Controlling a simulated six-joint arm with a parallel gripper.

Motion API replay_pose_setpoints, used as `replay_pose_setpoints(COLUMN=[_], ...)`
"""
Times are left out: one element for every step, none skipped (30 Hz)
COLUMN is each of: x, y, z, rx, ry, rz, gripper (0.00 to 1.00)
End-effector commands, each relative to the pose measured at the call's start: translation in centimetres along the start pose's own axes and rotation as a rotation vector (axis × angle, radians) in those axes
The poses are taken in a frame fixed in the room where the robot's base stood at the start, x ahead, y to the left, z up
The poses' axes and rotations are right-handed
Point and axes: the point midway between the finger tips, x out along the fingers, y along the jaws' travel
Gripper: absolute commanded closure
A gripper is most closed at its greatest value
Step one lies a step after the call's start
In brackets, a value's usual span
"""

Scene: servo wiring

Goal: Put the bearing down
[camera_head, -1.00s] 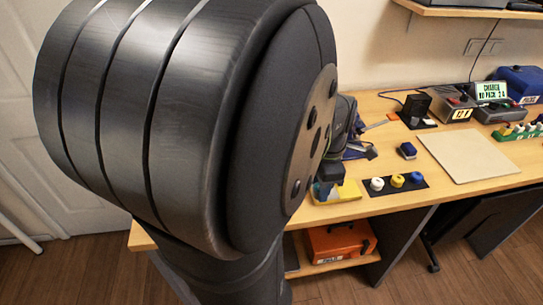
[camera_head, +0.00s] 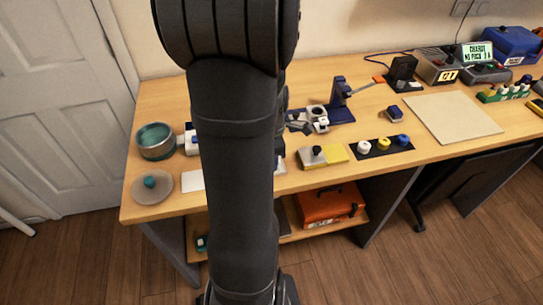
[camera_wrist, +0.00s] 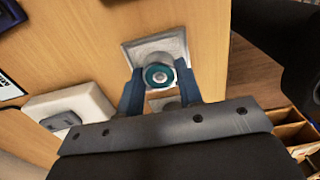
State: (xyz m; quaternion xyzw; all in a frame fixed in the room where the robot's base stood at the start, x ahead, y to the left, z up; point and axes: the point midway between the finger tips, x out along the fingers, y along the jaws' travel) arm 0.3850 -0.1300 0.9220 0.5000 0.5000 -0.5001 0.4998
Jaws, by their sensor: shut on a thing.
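In the wrist view my gripper (camera_wrist: 160,90) has its two blue fingers shut on the bearing (camera_wrist: 158,75), a small round silver part with a teal ring and a pale centre. Behind the bearing is a light grey square plate (camera_wrist: 138,48) on the wooden table. I cannot tell whether the bearing touches the plate or is held above it. Another grey rounded part (camera_wrist: 166,103) shows between the fingers, partly hidden by the gripper. In the head view my arm hides the gripper and bearing.
A white box (camera_wrist: 92,98) with a dark top part lies left of the gripper in the wrist view. The table (camera_head: 150,98) also holds a teal-lined pot (camera_head: 155,150), a round lid (camera_head: 160,197), a blue-based fixture (camera_head: 341,114) and a dark mat with coloured caps (camera_head: 380,149).

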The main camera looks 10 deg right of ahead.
Motion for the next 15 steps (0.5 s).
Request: replay_pose_setpoints(x=[0.06, 0.05, 0.03, 0.03, 0.02, 0.02, 0.04, 0.09, 0.20, 0.30, 0.39, 0.34, 0.33, 0.33, 0.33], y=[0.01, 0.02, 0.02, 0.02, 0.01, 0.01, 0.01, 0.01, 0.00, -0.01, -0.01, 0.00, 0.00, 0.00, 0.00], z=[0.02, 0.02, 0.02, 0.02, 0.02, 0.02, 0.02, 0.02, 0.02, 0.02, 0.02, 0.02, 0.02, 0.02, 0.02], rx=[0.000, 0.000, 0.000, 0.000, 0.000, 0.000, 0.000, 0.000, 0.000, 0.000, 0.000, 0.000, 0.000, 0.000, 0.000], ry=[0.000, 0.000, 0.000, 0.000, 0.000, 0.000, 0.000, 0.000, 0.000, 0.000, 0.000, 0.000, 0.000, 0.000, 0.000], rz=[0.001, 0.001, 0.001, 0.001, 0.001, 0.001, 0.001, 0.001, 0.000, 0.000, 0.000, 0.000, 0.000, 0.000, 0.000], gripper=[0.92, 0.92, 0.92, 0.92, 0.92, 0.92, 0.92, 0.92, 0.92, 0.92, 0.92, 0.59, 0.53, 0.47, 0.45])
